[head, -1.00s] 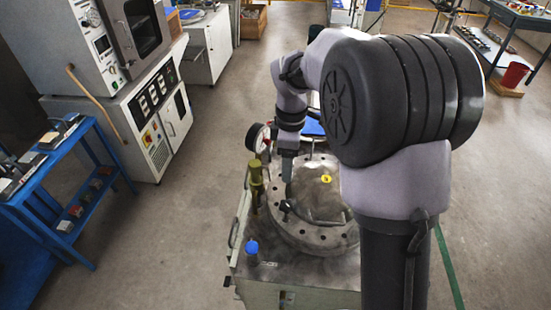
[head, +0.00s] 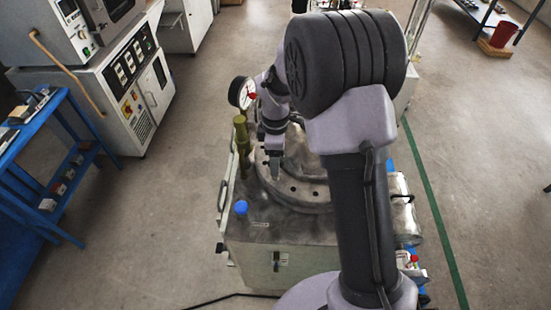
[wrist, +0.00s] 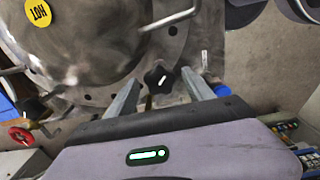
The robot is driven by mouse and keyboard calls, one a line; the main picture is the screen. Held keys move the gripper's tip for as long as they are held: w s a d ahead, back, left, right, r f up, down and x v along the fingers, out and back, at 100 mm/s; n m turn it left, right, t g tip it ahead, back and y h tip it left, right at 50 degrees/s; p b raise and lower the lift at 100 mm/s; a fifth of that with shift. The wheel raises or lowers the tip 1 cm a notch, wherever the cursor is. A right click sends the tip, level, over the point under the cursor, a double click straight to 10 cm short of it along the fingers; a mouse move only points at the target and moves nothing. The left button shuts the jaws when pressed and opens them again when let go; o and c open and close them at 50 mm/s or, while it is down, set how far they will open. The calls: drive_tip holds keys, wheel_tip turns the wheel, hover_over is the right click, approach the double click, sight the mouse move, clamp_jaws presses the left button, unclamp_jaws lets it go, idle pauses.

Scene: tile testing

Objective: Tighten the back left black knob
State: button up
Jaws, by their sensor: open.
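A black star-shaped knob with a pale stud (wrist: 158,78) sits at the rim of the round metal lid (wrist: 95,45) in the wrist view. My gripper (wrist: 160,80) is open, with one finger on each side of the knob. I cannot tell whether either finger touches it. In the head view my gripper (head: 275,173) points down at the lid's left side, and I cannot make out the knob there. Whether this is the back left knob cannot be told from these frames.
A pressure gauge (head: 241,92) and an upright brass fitting (head: 241,145) stand close left of my gripper. A blue cap (head: 241,207) is on the machine's front left corner. A red handwheel (wrist: 21,136) shows lower left in the wrist view.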

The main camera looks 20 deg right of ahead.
drive_tip(key=shift+c, duration=0.4)
clamp_jaws()
drive_tip(key=m+p, duration=0.1)
drive_tip(key=m, duration=0.3)
drive_tip(key=shift+r, duration=0.1)
drive_tip(key=m+p, duration=0.1)
drive_tip(key=m, duration=0.3)
drive_tip(key=shift+m, duration=0.3)
drive_tip(key=m, duration=0.9)
drive_tip(key=shift+m, duration=0.3)
